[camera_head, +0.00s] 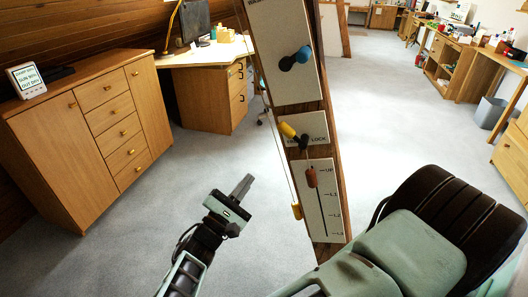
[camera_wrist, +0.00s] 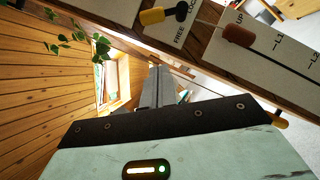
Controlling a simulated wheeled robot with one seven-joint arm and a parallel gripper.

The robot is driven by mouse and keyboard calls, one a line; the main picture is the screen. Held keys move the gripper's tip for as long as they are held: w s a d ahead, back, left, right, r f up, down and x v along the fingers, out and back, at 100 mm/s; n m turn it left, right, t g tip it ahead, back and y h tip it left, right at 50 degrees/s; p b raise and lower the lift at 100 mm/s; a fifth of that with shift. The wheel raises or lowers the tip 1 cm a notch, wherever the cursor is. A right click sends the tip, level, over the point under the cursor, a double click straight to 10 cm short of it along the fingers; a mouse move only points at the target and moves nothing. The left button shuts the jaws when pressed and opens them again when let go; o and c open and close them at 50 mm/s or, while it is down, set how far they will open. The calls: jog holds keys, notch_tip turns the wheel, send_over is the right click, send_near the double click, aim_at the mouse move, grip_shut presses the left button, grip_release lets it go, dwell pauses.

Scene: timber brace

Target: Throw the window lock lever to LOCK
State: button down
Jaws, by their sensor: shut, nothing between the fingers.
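The window lock lever has a yellow grip (camera_head: 287,129) and a dark pivot. It sits on the middle white panel of the slanted timber brace (camera_head: 327,150). The grip points up and left, tilted to the FREE side, away from the LOCK label at right. The wrist view shows the yellow grip (camera_wrist: 152,16) near the top edge, beside the FREE lettering. My gripper (camera_head: 246,180) is shut and empty, in the air left of the brace and lower than the lever. In the wrist view its fingers (camera_wrist: 157,82) are together, apart from the lever.
Above the lever is a blue-knobbed lever (camera_head: 303,55); below it is a red-brown slider (camera_head: 311,177) on a scale. A thin cord with a yellow end (camera_head: 297,211) hangs along the brace's left side. A wooden cabinet (camera_head: 100,130) stands left. Open carpet lies between.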

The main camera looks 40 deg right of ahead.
jog(key=p, duration=0.3)
send_near(289, 127)
jog(key=w+d+f, duration=0.2)
jog(key=w+f, duration=0.1)
jog(key=w, duration=0.2)
jog(key=d+r, duration=0.1)
jog(key=s+d+r+p, duration=0.1)
jog(key=d, duration=0.1)
jog(key=shift+s+r, duration=0.15)
jog(key=shift+r, duration=0.15)
